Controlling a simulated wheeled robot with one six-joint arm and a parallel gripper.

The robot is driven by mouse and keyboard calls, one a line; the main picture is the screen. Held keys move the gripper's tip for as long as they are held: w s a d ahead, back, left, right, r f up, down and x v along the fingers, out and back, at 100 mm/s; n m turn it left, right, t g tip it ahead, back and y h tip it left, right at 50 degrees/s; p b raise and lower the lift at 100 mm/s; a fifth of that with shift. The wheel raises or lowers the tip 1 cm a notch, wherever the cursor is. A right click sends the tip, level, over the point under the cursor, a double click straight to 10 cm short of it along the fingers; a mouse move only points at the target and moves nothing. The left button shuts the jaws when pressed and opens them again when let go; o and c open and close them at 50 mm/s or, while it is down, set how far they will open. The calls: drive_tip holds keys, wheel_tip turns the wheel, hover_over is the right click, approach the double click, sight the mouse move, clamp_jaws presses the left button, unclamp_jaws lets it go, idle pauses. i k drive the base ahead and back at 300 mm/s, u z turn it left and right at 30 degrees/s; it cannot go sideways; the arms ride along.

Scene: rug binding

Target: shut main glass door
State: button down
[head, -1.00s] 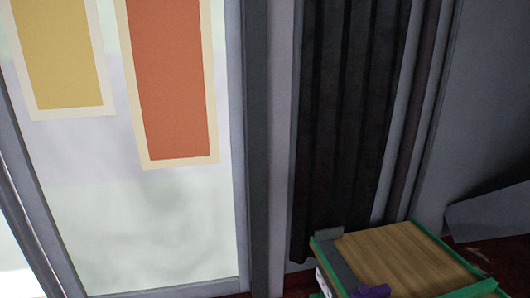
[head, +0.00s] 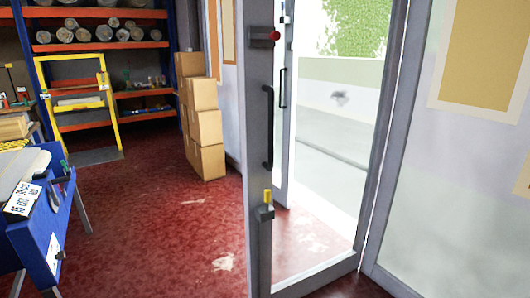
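The main glass door (head: 368,150) stands open in the head view, its grey frame angled into the room. Its near upright (head: 258,215) is close to me, left of the middle. A long black handle (head: 268,128) is on that upright, with a red knob (head: 275,36) above and a small yellow-topped fitting (head: 267,200) below. A second dark handle (head: 283,88) shows just beyond it. Bright outdoor ground and green foliage show through the glass. My gripper is not in view.
Stacked cardboard boxes (head: 207,130) stand behind the door on the left. A blue bench (head: 38,235) with tools is at the left edge. Orange shelving (head: 100,15) and a yellow frame (head: 112,112) stand at the back. Red floor (head: 165,235) between them is clear.

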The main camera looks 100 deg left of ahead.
sight(256, 57)
drive_tip(key=u, duration=3.3)
drive_tip(key=k, duration=0.55)
drive_tip(key=u, duration=0.85)
drive_tip(key=i, duration=0.65)
drive_tip(key=z, duration=0.75)
drive_tip(key=i, duration=0.65)
drive_tip(key=z, duration=0.75)
